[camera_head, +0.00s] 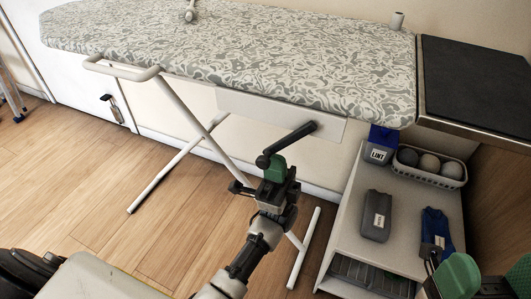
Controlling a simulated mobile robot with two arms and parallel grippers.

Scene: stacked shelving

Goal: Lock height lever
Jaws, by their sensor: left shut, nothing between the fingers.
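The ironing board (230,50) with a grey-and-white patterned cover spans the top of the view. A black lever (292,139) with a round pivot end sits under its front edge, beside a pale panel. The lever slants from lower left up to the right. My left gripper (276,168), with green finger pads, is shut and empty just below the lever's pivot end. Whether it touches the lever I cannot tell. My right gripper (490,278) is at the bottom right corner, partly cut off, with its green fingers apart.
A pale shelf unit (340,235) at the right bears a blue LINT box (381,146), a basket of balls (431,173), a grey box (376,216) and a blue item (437,228). White board legs (170,171) cross the wooden floor. A dark-topped surface (480,85) adjoins the board.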

